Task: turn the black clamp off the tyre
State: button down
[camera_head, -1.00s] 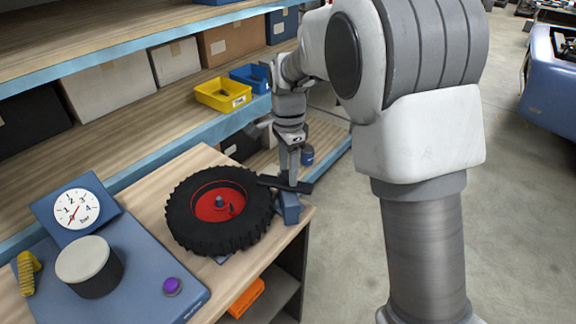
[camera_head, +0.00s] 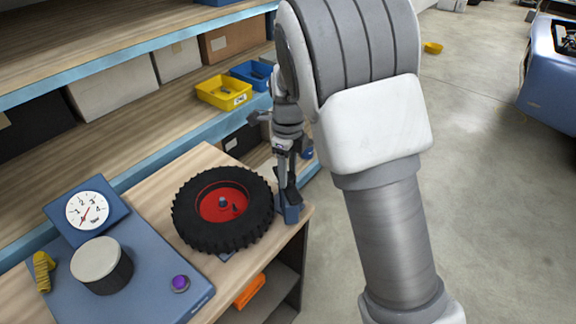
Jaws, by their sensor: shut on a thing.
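The black tyre (camera_head: 190,231) with its red hub (camera_head: 221,203) lies flat near the right end of the wooden bench. The black clamp (camera_head: 291,188) sits on a blue block (camera_head: 290,213) at the bench's right edge, beside the tyre. The clamp points roughly along the bench edge and appears clear of the tyre's tread. My gripper (camera_head: 281,178) points down at the clamp from above and is shut on it. Its fingers and wrist hide part of the clamp.
A blue unit with a gauge (camera_head: 87,210), a round knob (camera_head: 100,264) and a purple button (camera_head: 180,283) fills the bench's left. Shelves with a yellow bin (camera_head: 224,93) stand behind. Open floor (camera_head: 480,230) lies to the right.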

aim_at(289, 176)
jog(key=shift+r+m+p, duration=0.15)
jog(key=shift+m+p, duration=0.45)
jog(key=shift+m, duration=0.5)
jog(key=shift+w, duration=0.1)
jog(key=shift+c, duration=1.8)
grip_release()
notch_tip(289, 176, up, 17)
jog(key=shift+r, duration=0.15)
jog(key=shift+d, duration=0.1)
